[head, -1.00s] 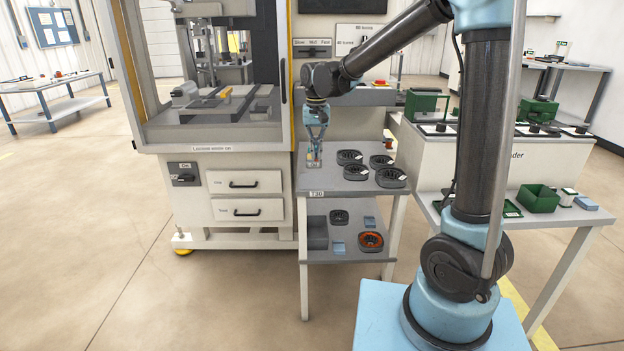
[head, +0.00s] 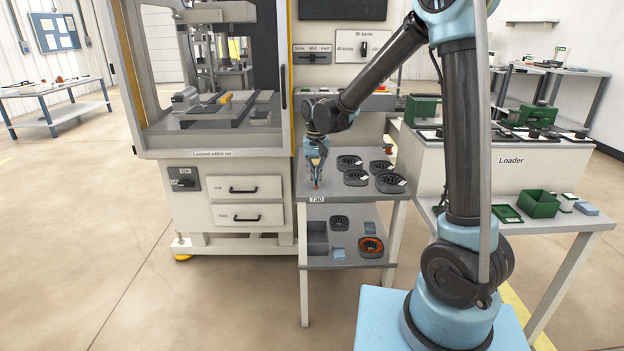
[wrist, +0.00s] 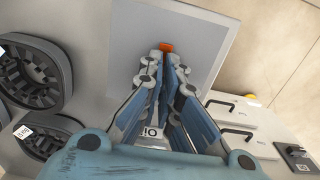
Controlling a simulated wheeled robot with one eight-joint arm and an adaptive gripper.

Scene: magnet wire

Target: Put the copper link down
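The copper link (wrist: 166,47) shows as a small orange piece at the tips of my gripper's fingers in the wrist view. My gripper (wrist: 165,60) has its blue fingers drawn together at the tips, closed on the link. In the head view, my gripper (head: 316,183) points down over the front left of the grey T30 table (head: 330,187), with a small orange spot at its tips. The link is close to the tabletop; whether it touches cannot be told. The fingers hide part of the link.
Several dark ring-shaped parts (head: 356,178) with white tags stand right of my gripper. The table's left front is bare. The lower shelf (head: 345,262) holds a grey bin, blue blocks and an orange-wound ring (head: 371,246). A white machine cabinet (head: 235,200) stands close on the left.

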